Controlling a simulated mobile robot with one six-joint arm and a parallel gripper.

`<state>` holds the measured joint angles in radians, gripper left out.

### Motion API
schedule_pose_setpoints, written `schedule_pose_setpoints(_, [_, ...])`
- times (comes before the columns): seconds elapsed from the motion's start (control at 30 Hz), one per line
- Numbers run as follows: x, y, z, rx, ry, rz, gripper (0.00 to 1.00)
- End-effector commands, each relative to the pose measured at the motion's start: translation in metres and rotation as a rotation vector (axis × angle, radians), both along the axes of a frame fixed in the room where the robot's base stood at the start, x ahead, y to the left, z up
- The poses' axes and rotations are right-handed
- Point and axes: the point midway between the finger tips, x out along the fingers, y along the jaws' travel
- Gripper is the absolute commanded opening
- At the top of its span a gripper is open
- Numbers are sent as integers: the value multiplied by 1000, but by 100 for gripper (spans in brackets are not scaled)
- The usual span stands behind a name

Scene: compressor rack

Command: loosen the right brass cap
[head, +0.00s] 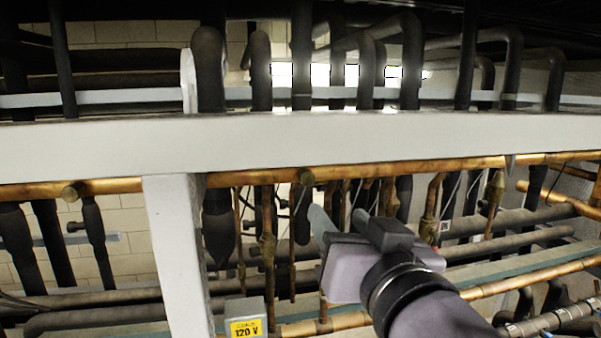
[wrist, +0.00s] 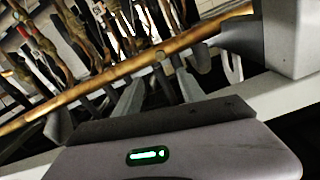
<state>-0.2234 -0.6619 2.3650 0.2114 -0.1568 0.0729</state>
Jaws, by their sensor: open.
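My gripper (head: 341,214) is open and empty, below and to the right of the cap in the head view. It appears apart from the cap; how far in depth I cannot tell.
The copper pipe (head: 420,167) runs along the underside of the wide white beam (head: 400,138). A white post (head: 178,250) stands left of my gripper. A grey box with a yellow 120 V label (head: 246,329) is low beside it. Dark and copper pipes crowd the space behind.

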Motion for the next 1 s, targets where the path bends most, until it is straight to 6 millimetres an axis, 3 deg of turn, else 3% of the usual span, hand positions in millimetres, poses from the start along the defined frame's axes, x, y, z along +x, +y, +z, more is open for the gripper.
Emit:
schedule_pose_setpoints(0.17, [31, 6, -1, -3, 6, 0, 48])
schedule_pose_setpoints(0.6, [145, 29, 2, -2, 5, 0, 48])
schedule_pose_setpoints(0.8, [167, 34, 0, -1, 3, 1, 48])
schedule_pose_setpoints(1.0, [169, 34, -1, 0, 1, 0, 48])
